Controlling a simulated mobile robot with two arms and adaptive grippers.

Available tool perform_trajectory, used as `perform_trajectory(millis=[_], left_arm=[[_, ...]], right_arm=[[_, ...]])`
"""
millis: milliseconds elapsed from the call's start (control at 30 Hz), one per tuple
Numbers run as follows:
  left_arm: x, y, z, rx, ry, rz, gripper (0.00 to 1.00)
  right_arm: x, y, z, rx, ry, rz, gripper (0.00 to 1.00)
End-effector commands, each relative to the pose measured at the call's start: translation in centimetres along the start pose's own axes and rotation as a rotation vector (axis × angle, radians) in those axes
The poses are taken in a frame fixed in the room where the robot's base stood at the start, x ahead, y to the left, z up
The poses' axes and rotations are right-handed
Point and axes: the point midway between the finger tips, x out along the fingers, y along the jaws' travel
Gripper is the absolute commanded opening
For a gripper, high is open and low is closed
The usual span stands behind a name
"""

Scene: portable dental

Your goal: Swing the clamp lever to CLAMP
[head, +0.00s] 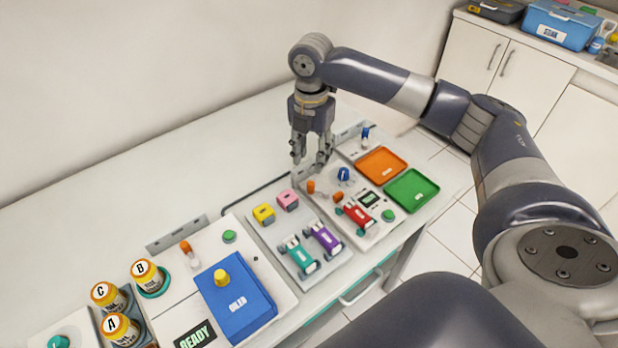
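My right gripper (311,160) points down over the back of the right-hand work panel (374,236). Its two fingers are apart with nothing visible between them. Just below the fingertips is an orange-ended handle (311,187). A second orange end (338,197) shows close to its right, by a red wheeled block (357,215). I cannot tell which of these belongs to the clamp lever, and no CLAMP label is readable. A blue knob (343,174) stands to the right of the gripper. I cannot tell whether the fingers touch anything. My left gripper is out of view.
Orange (381,163) and green (411,190) trays lie right of the panel, with a blue-topped lever (365,132) behind. Teal (299,254) and purple (325,239) wheeled blocks lie left. A blue box (236,298) and yellow jars (147,273) stand further left. The table's back left is clear.

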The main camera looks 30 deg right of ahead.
Motion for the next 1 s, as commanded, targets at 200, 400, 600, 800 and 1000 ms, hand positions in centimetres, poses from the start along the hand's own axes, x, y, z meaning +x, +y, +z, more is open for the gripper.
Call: perform_trajectory(millis=[200,400,600,800,1000], left_arm=[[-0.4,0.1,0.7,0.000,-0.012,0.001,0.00],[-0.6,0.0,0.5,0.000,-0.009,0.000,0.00],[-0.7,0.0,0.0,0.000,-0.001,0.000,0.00],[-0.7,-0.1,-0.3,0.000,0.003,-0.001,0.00],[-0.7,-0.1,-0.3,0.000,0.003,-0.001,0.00]], right_arm=[[4.3,-0.1,0.0,0.002,0.001,-0.005,0.37],[7.4,-0.1,0.0,0.002,0.000,-0.002,0.37],[8.7,0.0,0.0,0.001,-0.001,0.000,0.37],[8.8,0.0,0.0,0.001,-0.001,0.000,0.37],[8.7,0.0,0.0,0.001,-0.001,0.000,0.05]])
